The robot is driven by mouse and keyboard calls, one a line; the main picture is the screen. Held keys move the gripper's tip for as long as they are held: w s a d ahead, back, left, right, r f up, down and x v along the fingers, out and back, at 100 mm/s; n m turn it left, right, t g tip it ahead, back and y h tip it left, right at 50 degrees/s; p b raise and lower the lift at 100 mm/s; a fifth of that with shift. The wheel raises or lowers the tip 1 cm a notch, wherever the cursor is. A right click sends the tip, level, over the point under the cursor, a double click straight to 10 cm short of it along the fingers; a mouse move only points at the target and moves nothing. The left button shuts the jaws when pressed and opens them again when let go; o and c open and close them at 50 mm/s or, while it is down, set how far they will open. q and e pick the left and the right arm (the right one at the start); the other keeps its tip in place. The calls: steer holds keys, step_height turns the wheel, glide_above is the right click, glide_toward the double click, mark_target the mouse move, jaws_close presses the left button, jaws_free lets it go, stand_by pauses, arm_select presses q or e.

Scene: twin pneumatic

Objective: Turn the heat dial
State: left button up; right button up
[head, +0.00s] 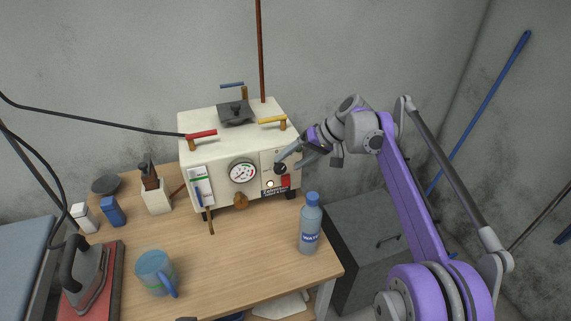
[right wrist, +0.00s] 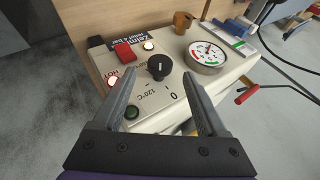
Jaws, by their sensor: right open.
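The heat dial is a black round knob on the front panel of a white boiler box (head: 228,196). It shows in the head view (head: 280,169) and in the right wrist view (right wrist: 159,68). The panel beside it reads 0 and 120°C. A short pale mark shows on the knob; its exact setting is hard to tell. My right gripper (head: 290,157) is open in front of the panel. In the right wrist view my right gripper's (right wrist: 159,78) two fingers stand either side of the knob, apart from it, with nothing between them. My left gripper is not in view.
A red switch (right wrist: 123,52), a lit lamp (right wrist: 148,46) and a pressure gauge (right wrist: 207,55) sit near the dial. A water bottle (head: 310,224) stands below right, a blue mug (head: 154,271) and an iron (head: 85,272) at left. The table's middle (head: 235,260) is clear.

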steer(key=v, duration=0.7)
steer(key=shift+d, duration=0.1)
